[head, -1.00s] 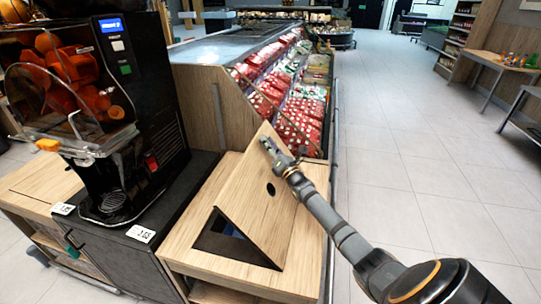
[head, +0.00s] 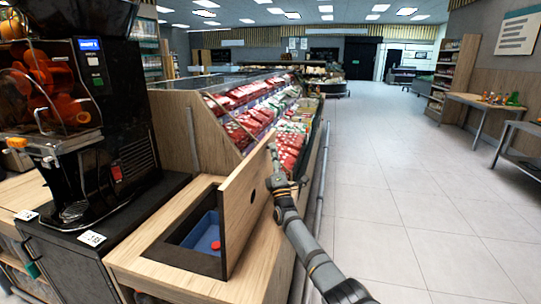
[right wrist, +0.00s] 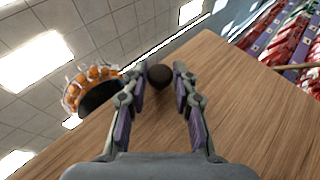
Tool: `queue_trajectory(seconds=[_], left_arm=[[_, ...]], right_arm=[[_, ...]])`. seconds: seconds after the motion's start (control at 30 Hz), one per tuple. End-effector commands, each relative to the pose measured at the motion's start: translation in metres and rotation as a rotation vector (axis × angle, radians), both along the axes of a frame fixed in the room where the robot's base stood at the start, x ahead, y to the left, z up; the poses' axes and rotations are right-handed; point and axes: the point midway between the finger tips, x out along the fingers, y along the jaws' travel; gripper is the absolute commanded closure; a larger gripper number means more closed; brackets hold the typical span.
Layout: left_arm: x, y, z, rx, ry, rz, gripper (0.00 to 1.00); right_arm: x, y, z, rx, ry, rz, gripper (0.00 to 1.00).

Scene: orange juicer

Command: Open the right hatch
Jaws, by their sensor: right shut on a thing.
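The right hatch (head: 240,215) is a wooden panel on the counter right of the juicer. It stands steeply raised over a dark-framed opening, with a dark round spot on its near face. A blue bin (head: 205,232) with a small red item (head: 215,245) shows inside the opening. My right gripper (head: 272,150) is on the hatch's right side, partly behind its edge. In the right wrist view my right gripper (right wrist: 164,66) has its fingers either side of a dark round knob or hole (right wrist: 160,77) on the wood. It is shut on the hatch. My left gripper is out of view.
The black juicer (head: 90,110) with oranges stands left of the hatch. A refrigerated display (head: 245,125) with red packages lies behind the counter. A metal rail (head: 312,225) runs along the right side. The tiled floor (head: 420,220) to the right is clear.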

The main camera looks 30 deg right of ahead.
Motion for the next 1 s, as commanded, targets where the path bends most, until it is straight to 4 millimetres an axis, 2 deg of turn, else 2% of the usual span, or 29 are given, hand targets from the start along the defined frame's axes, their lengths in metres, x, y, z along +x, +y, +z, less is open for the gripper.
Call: queue_trajectory(seconds=[0.6,0.63,0.77,1.0], left_arm=[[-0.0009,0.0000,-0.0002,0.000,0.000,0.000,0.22],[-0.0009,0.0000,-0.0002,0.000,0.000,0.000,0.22],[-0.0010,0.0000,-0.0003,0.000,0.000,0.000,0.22],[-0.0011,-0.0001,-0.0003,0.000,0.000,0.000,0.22]], right_arm=[[-0.0064,-0.0054,-0.0025,0.030,-0.033,0.002,1.00],[-0.0063,-0.0053,-0.0025,0.030,-0.033,0.002,0.72],[-0.0064,-0.0053,-0.0027,0.029,-0.033,0.001,0.54],[-0.0064,-0.0053,-0.0027,0.028,-0.032,0.001,0.52]])
